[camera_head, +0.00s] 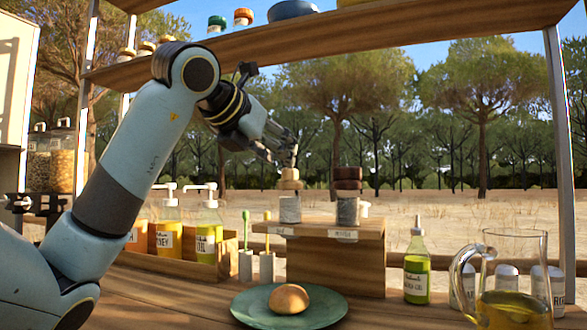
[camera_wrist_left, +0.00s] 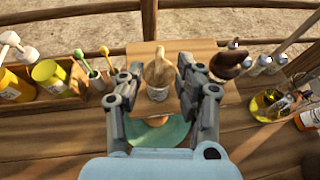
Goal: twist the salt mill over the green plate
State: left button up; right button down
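The salt mill (camera_head: 289,207), with a pale wooden top and a labelled grey body, stands upright on the left of a small wooden stand. My left gripper (camera_head: 287,158) is just above and behind its top in the head view. In the left wrist view the fingers (camera_wrist_left: 160,97) are spread apart, with the salt mill (camera_wrist_left: 158,92) showing in the gap between them; I cannot tell whether they touch it. The green plate (camera_head: 250,313) lies on the table in front of the stand with a bun (camera_head: 289,299) on it. My right gripper is not in view.
A dark-topped mill (camera_head: 347,205) stands close to the right on the same stand (camera_head: 345,262). A green oil bottle (camera_head: 416,270) and glass jug (camera_head: 510,290) are farther right. Bottles in a wooden box (camera_head: 150,255) stand left. A shelf (camera_head: 330,35) crosses above my arm.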

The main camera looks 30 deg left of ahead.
aim_at(294, 170)
pick_arm(q)
jog(key=x, duration=0.7)
jog(key=shift+w+b, duration=0.1)
jog(key=shift+b, duration=0.25)
jog(key=shift+c, duration=0.2)
grip_shut()
